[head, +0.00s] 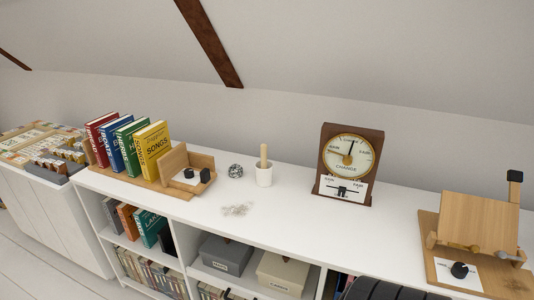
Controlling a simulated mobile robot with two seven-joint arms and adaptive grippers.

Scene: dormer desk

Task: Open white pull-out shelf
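A long white unit has a white top (290,215) that runs from the left to the lower right in the head view. Open compartments lie under its front edge. I cannot make out which part is the white pull-out shelf, or whether it is out or in; the lower front is cut off by the bottom of the picture. Neither of my grippers shows.
On the top stand books in a wooden rack (160,188), a wooden pestle in a white cup (264,175), a dial clock (348,165) and a wooden stand (478,225). Below are a grey box (226,255) and a beige box (284,272). The top's middle is mostly clear.

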